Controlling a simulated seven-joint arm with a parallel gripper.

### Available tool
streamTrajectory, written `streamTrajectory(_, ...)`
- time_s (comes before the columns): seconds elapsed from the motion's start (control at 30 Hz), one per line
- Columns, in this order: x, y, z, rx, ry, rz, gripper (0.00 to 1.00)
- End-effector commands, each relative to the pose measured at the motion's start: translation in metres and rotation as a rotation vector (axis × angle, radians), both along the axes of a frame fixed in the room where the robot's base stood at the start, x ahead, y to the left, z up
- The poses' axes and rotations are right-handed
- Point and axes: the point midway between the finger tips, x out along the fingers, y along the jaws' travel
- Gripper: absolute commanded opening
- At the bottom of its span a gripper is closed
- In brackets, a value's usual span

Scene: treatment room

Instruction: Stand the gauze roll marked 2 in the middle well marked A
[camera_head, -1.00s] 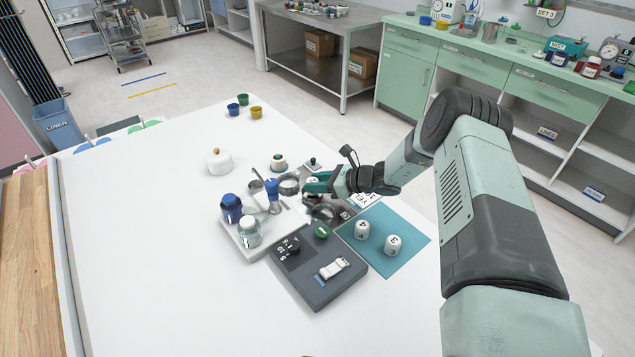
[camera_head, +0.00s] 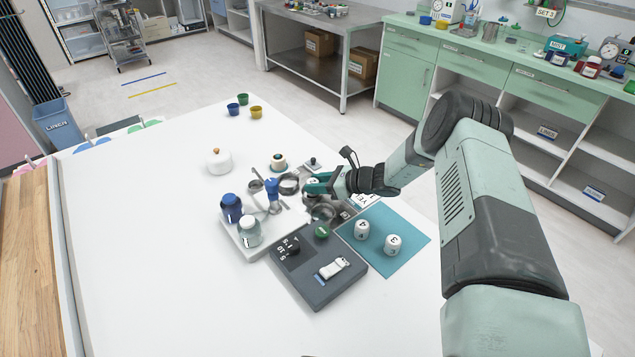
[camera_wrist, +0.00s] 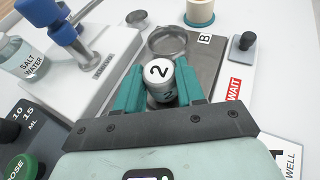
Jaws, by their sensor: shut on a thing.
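The gauze roll marked 2 (camera_wrist: 159,80) is a white cylinder, upright between the teal fingers of my gripper (camera_wrist: 158,92) in the wrist view. My gripper is shut on it. In the head view my gripper (camera_head: 317,186) is over the grey metal station, and the roll is mostly hidden. A round metal well (camera_wrist: 167,42) lies just beyond the roll, near a label B. In the head view another round well (camera_head: 322,212) shows in front of the gripper. The mark A is not readable, and the roll's base is hidden, so I cannot tell if it touches anything.
Two white rolls (camera_head: 362,230) (camera_head: 392,244) stand on a teal mat (camera_head: 385,262) to the right. A white tray (camera_head: 258,250) with bottles and a blue-topped dispenser (camera_head: 272,190) is at left. A dark dosing panel (camera_head: 318,295) lies in front. The table's left side is clear.

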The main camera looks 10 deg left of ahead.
Motion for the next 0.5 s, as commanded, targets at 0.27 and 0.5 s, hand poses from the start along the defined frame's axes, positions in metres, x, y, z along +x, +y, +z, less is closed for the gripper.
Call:
streamTrajectory(0.27, 0.0000, 0.0002, -0.0055, 0.000, 0.000, 0.000, 0.10)
streamTrajectory(0.5, 0.0001, 0.0001, -0.0072, 0.000, -0.001, 0.000, 0.49)
